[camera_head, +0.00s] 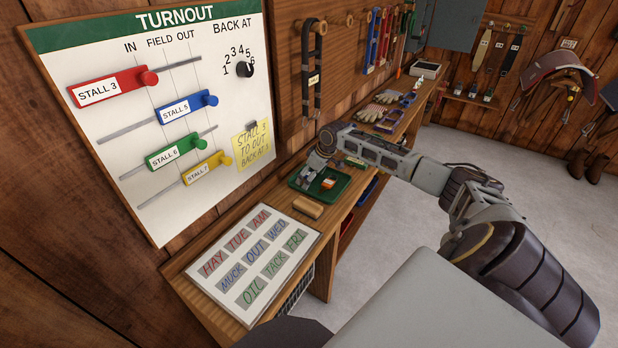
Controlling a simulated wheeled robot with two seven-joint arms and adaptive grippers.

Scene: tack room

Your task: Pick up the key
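I cannot make out a key for certain. A small orange-and-white item (328,183) lies in the green tray (338,191) on the wooden bench; it is too small to tell whether it is the key or its tag. My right gripper (306,179) reaches in from the right and points down over the left part of the tray, beside the orange item. Its fingers are small and dark here, so I cannot tell whether they are open or hold anything. They hide part of the tray. My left gripper is not in view.
A tan block (309,207) and a lettered board (251,262) lie on the bench in front of the tray. The turnout board (170,110) hangs on the left wall. Gloves (371,113) and other items lie farther back along the bench. Clear floor is at the right.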

